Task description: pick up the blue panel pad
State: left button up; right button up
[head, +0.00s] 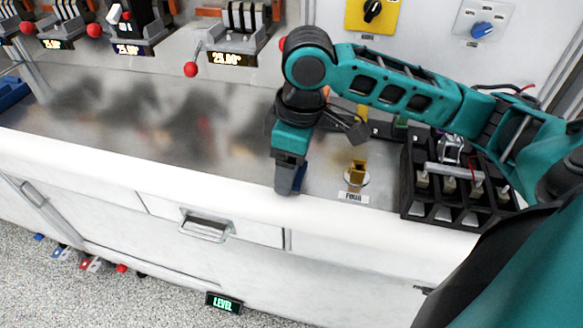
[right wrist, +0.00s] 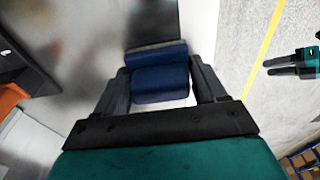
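The blue panel pad (right wrist: 160,82) lies between the two dark fingers of my right gripper (right wrist: 162,88) in the right wrist view. It nearly fills the gap; whether both fingers press on it is not clear. In the head view my right gripper (head: 288,188) points down at the front edge of the bench, with a sliver of the blue pad (head: 301,177) showing beside its finger. The rest of the pad is hidden there. My left gripper (right wrist: 268,67) shows only at the right of the right wrist view, its two fingers apart and empty.
A yellow piece (head: 357,172) stands on a round base just right of my right gripper, behind a label plate. A black compartment rack (head: 412,205) is farther right. Breakers with red-ball levers (head: 191,69) line the back. The bench top (head: 225,150) left of the gripper is clear.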

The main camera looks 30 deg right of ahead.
jog(key=c, duration=0.6)
jog(key=shift+o, duration=0.2)
notch_tip(320, 180, up, 9)
jog(key=shift+w+p, duration=0.1)
jog(key=shift+p, duration=0.95)
notch_tip(320, 180, up, 11)
